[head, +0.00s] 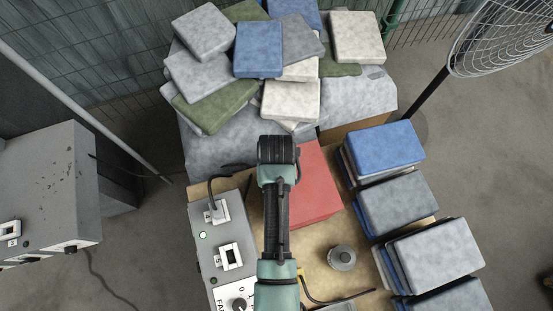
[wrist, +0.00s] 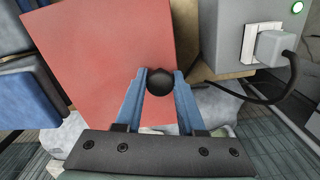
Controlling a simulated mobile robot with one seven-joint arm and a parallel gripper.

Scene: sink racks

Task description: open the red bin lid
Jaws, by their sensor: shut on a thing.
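The red bin (head: 310,180) stands on the table, partly hidden behind my arm in the head view. Its flat red lid (wrist: 105,60) fills much of the wrist view. A round black knob (wrist: 160,82) shows at the lid's edge. My gripper (wrist: 160,84) has its two blue fingers closed on the knob, one on each side. In the head view the fingers are hidden by my wrist. Whether the lid is raised at all is hard to tell.
A grey control box (head: 212,250) with a plug and cable stands left of the bin. Stacked cushions in blue, grey and white (head: 400,200) line the right side. A cushion pile (head: 270,60) lies behind. A small metal round object (head: 342,257) sits in front of the bin.

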